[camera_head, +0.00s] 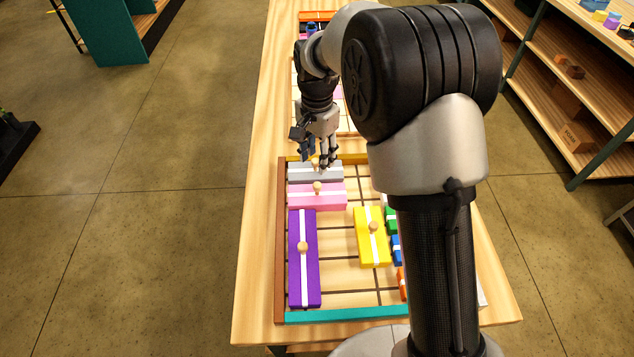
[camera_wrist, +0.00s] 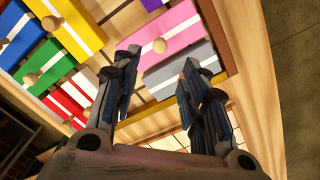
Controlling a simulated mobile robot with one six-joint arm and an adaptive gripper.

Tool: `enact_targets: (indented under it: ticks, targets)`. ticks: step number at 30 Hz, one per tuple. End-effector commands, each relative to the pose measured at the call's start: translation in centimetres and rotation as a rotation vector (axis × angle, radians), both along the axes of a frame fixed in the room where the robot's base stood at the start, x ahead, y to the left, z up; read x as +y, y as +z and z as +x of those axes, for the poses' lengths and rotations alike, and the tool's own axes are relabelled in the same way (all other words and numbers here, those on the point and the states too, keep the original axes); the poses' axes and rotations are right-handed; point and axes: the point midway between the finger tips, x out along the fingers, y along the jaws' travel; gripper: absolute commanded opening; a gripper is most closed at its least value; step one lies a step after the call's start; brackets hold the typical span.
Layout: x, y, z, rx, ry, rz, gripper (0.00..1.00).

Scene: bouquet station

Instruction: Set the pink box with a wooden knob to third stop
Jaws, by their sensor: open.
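The pink box (camera_head: 331,196) with a white stripe and a wooden knob (camera_head: 317,187) lies crosswise in the framed grid tray (camera_head: 281,240), near its left wall. It sits between a grey box (camera_head: 328,177) behind it and a purple box (camera_head: 313,270) in front. My gripper (camera_head: 323,163) is above the grey box, behind the pink box, with its fingers apart and nothing between them. In the wrist view the pink box (camera_wrist: 180,32) and its knob (camera_wrist: 160,46) show beyond my open fingers (camera_wrist: 155,95). Stop markings cannot be made out.
A yellow box (camera_head: 381,248) with a knob stands right of the purple one, with bare grid between them. Green, blue and orange boxes (camera_head: 401,281) are partly hidden by my arm. A teal strip (camera_head: 340,315) edges the tray's front. Wooden shelves (camera_head: 572,100) stand at the right.

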Motion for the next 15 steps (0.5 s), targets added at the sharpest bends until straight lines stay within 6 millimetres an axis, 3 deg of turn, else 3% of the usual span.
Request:
enact_targets:
  ticks: [1,9,15]
  targets:
    - [0.0,-1.5,-0.1,0.005,0.000,-0.001,0.40]
    - [0.0,-7.1,-0.1,0.004,0.001,-0.001,0.40]
    - [0.0,-9.7,0.0,0.001,0.001,0.000,0.40]
